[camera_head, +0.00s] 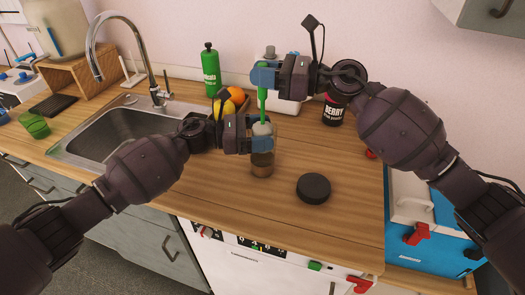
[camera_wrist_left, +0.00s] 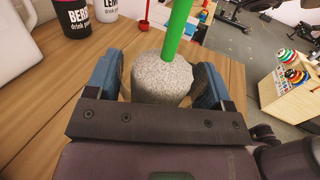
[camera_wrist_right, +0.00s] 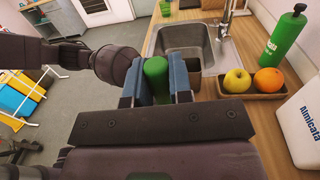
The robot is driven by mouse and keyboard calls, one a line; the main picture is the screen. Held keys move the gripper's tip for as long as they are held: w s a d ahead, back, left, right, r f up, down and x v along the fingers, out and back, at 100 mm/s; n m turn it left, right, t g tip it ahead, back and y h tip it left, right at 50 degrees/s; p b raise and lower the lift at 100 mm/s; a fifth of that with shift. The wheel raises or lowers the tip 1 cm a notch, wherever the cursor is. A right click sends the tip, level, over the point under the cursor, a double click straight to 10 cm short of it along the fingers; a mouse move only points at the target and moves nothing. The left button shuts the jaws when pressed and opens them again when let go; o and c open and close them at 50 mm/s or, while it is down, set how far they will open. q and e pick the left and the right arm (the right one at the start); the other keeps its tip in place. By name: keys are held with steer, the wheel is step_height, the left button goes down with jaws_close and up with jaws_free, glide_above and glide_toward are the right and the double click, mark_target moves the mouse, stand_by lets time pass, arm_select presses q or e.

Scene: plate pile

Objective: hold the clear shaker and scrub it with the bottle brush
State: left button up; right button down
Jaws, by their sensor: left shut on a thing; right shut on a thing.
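The clear shaker (camera_head: 262,165) stands upright over the counter, its lower part showing below my left gripper (camera_head: 262,143). That gripper is shut on it from the left. The bottle brush's pale speckled head (camera_head: 262,129) sits at the shaker's upper part; it also shows between the left fingers in the left wrist view (camera_wrist_left: 160,82). The shaker wall is hard to see there. My right gripper (camera_head: 264,76) is shut on the brush's green handle (camera_head: 263,100), directly above the shaker; the handle's end shows in the right wrist view (camera_wrist_right: 156,72). The brush points down. Whether the shaker touches the counter is unclear.
A black round lid-like disc (camera_head: 313,188) lies right of the shaker. The sink (camera_head: 120,128) is at left. Behind stand a green bottle (camera_head: 210,70), a fruit tray (camera_wrist_right: 250,96) and a black BERRY container (camera_head: 334,110). The front counter is clear.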

mark_target(263, 99)
steer(key=shift+f, duration=2.55)
steer(key=shift+r, duration=0.1)
steer(key=shift+r, duration=2.5)
steer(key=shift+r, duration=5.95)
arm_select(q)
steer(key=o, duration=1)
